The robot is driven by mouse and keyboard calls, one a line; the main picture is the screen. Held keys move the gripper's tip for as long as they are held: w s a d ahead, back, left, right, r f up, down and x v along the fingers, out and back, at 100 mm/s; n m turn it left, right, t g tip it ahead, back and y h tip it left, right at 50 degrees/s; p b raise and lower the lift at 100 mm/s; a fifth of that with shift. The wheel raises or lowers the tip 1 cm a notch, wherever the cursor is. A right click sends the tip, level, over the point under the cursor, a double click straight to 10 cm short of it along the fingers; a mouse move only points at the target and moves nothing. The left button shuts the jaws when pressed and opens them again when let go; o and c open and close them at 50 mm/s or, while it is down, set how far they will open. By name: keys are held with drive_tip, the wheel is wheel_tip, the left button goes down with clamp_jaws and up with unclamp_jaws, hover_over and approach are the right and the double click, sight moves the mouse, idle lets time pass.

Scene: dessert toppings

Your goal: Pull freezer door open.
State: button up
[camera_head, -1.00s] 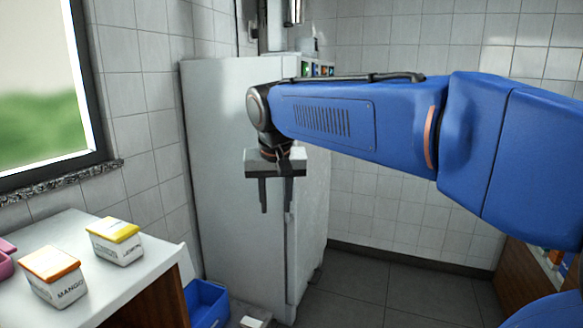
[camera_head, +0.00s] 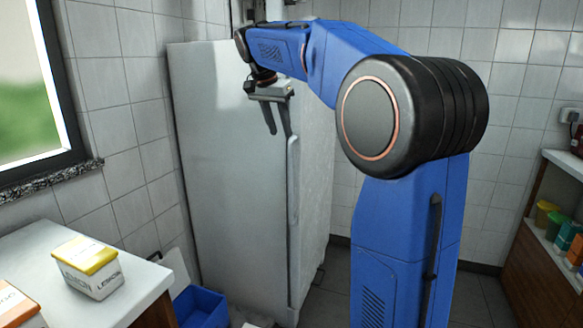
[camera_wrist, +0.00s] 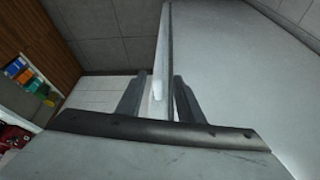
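The freezer (camera_head: 215,150) is a tall, pale grey upright cabinet against the tiled wall. Its door looks shut, and a long vertical handle (camera_head: 294,205) runs down the door's right edge. My gripper (camera_head: 281,133) is at the upper end of the handle, pointing down, with its fingers apart. In the wrist view, the gripper (camera_wrist: 160,77) has a finger on each side of a pale strip that looks like the handle (camera_wrist: 157,92). A dark door seam (camera_wrist: 168,50) runs beyond it. Contact between fingers and handle cannot be told.
A white-topped counter (camera_head: 125,285) with a yellow-lidded lemon box (camera_head: 88,268) stands at front left. A blue bin (camera_head: 202,307) sits on the floor by the freezer. A shelf with colourful tubs (camera_head: 566,235) is at right. Dark floor shows right of the freezer.

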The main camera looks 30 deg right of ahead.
sight(289, 162)
drive_tip(key=x, duration=1.6)
drive_tip(key=shift+f, duration=0.2)
clamp_jaws()
